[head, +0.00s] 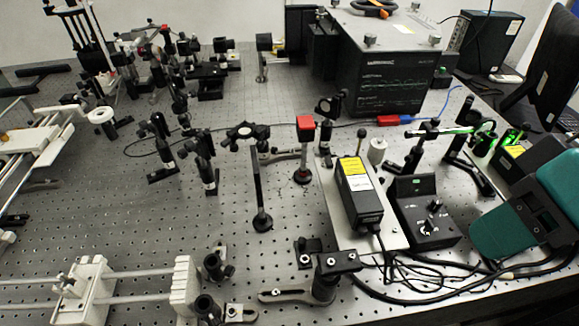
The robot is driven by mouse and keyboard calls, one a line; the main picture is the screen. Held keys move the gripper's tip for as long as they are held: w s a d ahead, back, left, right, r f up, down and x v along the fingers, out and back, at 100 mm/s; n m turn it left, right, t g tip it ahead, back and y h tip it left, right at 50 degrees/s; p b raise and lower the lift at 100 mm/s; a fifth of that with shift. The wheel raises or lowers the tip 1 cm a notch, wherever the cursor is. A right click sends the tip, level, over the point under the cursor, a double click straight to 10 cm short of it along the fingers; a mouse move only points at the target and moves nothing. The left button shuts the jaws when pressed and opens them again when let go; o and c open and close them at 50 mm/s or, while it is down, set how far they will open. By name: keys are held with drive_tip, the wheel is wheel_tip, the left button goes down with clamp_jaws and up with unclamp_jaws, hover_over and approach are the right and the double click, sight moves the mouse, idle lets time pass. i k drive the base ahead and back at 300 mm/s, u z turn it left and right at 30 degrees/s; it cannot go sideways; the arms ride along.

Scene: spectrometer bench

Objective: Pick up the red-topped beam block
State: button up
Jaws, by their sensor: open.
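The red-topped beam block (305,124) stands upright near the middle of the optical table in the head view. It has a flat red head on a slim post, with a dark round foot on the table. It stands just left of the light plate that carries a black box with a yellow label. A dark clamp fork lies close to the left of its post. Nothing covers its red top. I see no gripper fingers in this view, and nothing touches the block.
A tall post mount (257,180) stands left of the block. The yellow-labelled black box (360,198) and a black control box (425,212) stand to the right. A teal-and-black shape (507,232) fills the lower right. The perforated table (110,225) has free room at left.

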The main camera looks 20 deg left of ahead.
sight(305, 125)
drive_tip(key=z, duration=0.05)
drive_tip(key=k, duration=0.25)
drive_tip(key=u, duration=0.8)
drive_tip(key=i, duration=0.5)
drive_tip(key=k, duration=1.3)
drive_tip(key=u, duration=0.7)
drive_tip(key=i, duration=1.25)
drive_tip(key=z, duration=0.7)
